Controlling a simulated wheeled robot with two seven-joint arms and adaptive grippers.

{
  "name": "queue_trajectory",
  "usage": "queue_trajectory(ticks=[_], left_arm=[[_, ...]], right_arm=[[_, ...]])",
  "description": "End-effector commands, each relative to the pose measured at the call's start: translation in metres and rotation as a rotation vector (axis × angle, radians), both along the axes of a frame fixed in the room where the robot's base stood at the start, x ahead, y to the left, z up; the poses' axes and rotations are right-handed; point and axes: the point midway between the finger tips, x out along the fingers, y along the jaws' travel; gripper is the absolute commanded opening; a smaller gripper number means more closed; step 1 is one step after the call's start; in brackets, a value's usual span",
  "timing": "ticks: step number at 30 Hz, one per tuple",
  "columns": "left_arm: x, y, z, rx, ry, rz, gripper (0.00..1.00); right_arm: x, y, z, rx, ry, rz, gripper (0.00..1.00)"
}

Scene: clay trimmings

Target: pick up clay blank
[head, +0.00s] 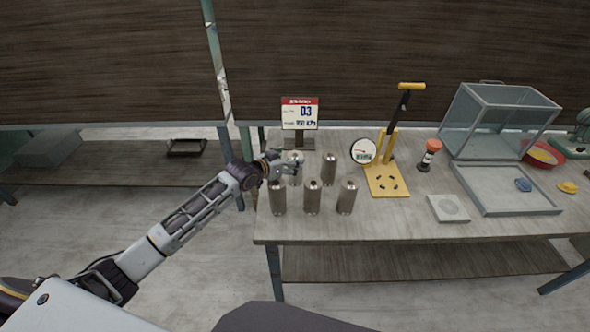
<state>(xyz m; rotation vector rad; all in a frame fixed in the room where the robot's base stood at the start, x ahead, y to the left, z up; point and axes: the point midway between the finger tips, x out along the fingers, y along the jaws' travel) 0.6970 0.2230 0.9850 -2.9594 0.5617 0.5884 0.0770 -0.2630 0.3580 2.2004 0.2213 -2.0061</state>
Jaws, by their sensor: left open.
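No thing in the head view can be told for sure as the clay blank. A small blue lump (523,185) lies in a shallow grey tray (490,205) on the right of the table, and a small yellow lump (567,187) lies right of the tray. My left gripper (284,165) is open over the left part of the table, beside the metal cylinders and partly in front of one at the back (296,178). It is far to the left of both lumps. My right gripper is not in view.
Several upright metal cylinders (312,198) crowd the table's left side, before a D3 sign (299,114). A yellow hand pump (387,180) with a gauge (364,151), an orange-capped bottle (429,155), a flat grey block (448,208) and a clear box (498,120) stand further right.

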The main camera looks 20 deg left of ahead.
Motion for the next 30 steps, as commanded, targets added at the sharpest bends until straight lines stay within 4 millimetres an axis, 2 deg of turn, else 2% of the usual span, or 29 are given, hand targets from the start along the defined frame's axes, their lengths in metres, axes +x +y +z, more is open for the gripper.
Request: queue_trajectory(ticks=[15, 30], left_arm=[[0.033, -0.012, -0.015, -0.001, 0.0, 0.0, 0.78], [0.038, -0.014, -0.018, 0.0, 0.0, 0.0, 0.78]], right_arm=[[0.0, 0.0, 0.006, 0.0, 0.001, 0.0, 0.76], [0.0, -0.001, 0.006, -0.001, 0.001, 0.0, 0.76]])
